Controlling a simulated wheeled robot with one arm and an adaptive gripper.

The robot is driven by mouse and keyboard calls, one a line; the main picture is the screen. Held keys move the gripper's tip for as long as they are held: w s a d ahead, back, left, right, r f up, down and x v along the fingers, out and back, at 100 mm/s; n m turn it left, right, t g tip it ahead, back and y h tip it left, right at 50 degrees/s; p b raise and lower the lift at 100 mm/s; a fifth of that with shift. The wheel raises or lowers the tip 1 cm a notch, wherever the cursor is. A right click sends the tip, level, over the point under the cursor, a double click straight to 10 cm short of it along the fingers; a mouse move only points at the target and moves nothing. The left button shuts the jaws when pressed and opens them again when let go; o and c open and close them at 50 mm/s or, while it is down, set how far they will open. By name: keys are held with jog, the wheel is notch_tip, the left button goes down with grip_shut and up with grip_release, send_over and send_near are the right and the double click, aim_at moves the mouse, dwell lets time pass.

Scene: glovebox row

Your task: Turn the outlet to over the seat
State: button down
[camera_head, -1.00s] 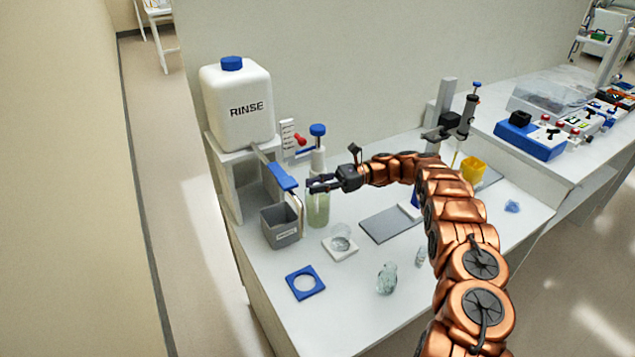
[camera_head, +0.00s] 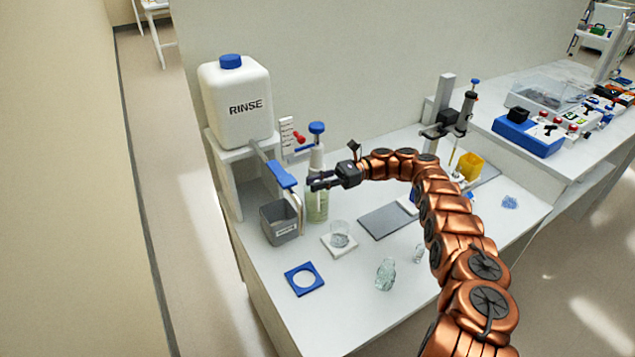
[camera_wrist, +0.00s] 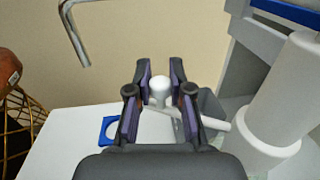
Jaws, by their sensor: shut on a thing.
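My gripper (camera_head: 316,183) reaches across the dispenser bottle (camera_head: 317,205), which has a blue top knob and greenish contents. In the wrist view my gripper (camera_wrist: 160,95) is shut on a white rounded knob (camera_wrist: 160,90) on the outlet, a thin white tube (camera_wrist: 214,123) running left from the thick white column (camera_wrist: 285,100). In the head view the fingers hide the outlet's tip. The blue square frame with a round hole, which looks like the seat (camera_head: 291,279), lies on the bench front left; it also shows in the wrist view (camera_wrist: 106,130), left of the fingers.
A grey bin (camera_head: 279,226) stands left of the bottle, below a blue-handled tap (camera_head: 284,178) from the RINSE container (camera_head: 238,105). A beaker stands on a white square base (camera_head: 341,251) in front. A clear flask (camera_head: 386,274) stands farther right, a grey plate (camera_head: 390,219) behind.

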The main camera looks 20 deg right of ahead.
jog(key=c, duration=1)
grip_release()
jog(key=shift+r, duration=0.1)
notch_tip(320, 180, up, 10)
jog(key=shift+f, duration=0.1)
